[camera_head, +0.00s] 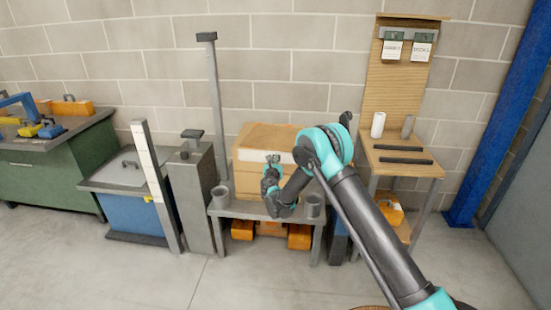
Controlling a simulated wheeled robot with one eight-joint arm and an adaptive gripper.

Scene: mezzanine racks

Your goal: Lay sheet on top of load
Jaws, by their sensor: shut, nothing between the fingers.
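The load is a stack of tan cardboard boxes (248,170) on a low grey bench (236,208) against the wall. A flat tan top (268,136) covers the stack, with a pale band along its front edge. I cannot tell whether this top is the sheet or part of the box, and no separate loose sheet is plain to see. My gripper (273,158) is shut and empty, pointing up in front of the stack's front face. I cannot tell whether it touches the stack. My arm hides the stack's right side.
A wooden stand (392,160) with two dark bars is at the right. A tall grey post (216,110) rises behind the bench's left end. A grey pedestal (194,200) and a blue bin (130,208) stand left. Orange boxes (270,228) sit under the bench. The front floor is clear.

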